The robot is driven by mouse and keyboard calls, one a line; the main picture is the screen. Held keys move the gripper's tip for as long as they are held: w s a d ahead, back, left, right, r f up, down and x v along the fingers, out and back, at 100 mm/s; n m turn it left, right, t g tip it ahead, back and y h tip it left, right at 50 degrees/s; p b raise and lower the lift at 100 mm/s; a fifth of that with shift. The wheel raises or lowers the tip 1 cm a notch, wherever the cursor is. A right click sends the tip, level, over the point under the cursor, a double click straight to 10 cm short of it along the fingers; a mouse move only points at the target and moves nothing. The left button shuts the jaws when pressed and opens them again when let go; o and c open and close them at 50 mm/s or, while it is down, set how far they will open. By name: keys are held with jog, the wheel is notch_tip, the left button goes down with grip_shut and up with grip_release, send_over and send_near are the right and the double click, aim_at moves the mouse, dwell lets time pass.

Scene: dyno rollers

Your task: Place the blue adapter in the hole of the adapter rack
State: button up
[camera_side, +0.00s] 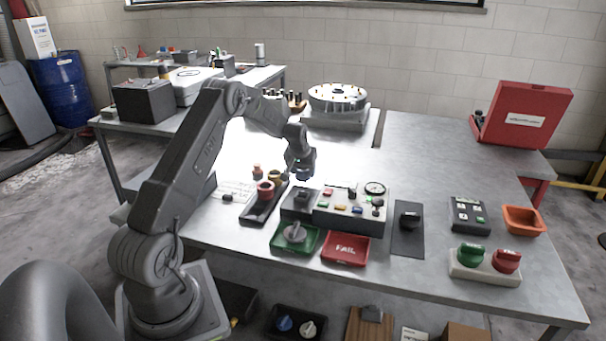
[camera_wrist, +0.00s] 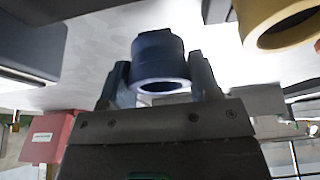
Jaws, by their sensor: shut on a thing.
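The blue adapter (camera_wrist: 158,48) is a short dark-blue ring, held between the two fingers of my gripper (camera_wrist: 160,78) in the wrist view, its round opening showing. In the side view my gripper (camera_side: 303,172) is above the table, just right of the black adapter rack (camera_side: 254,213); a bit of blue shows under it, too small to make out. The rack holds a red adapter (camera_side: 265,190) and a yellow adapter (camera_side: 275,177). The yellow adapter also shows close by at the upper right of the wrist view (camera_wrist: 256,22). I cannot make out the empty hole.
A grey box (camera_side: 299,203) and a control panel (camera_side: 350,210) stand just right of the rack. A green tray (camera_side: 277,238) and red FAIL tray (camera_side: 346,249) lie in front. A round turntable (camera_side: 338,97) stands behind. The table's right rear is clear.

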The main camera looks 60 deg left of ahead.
jog(key=shift+f, duration=0.8)
jog(key=shift+f, duration=0.1)
jog(key=o, duration=0.9)
jog(key=shift+o, duration=0.2)
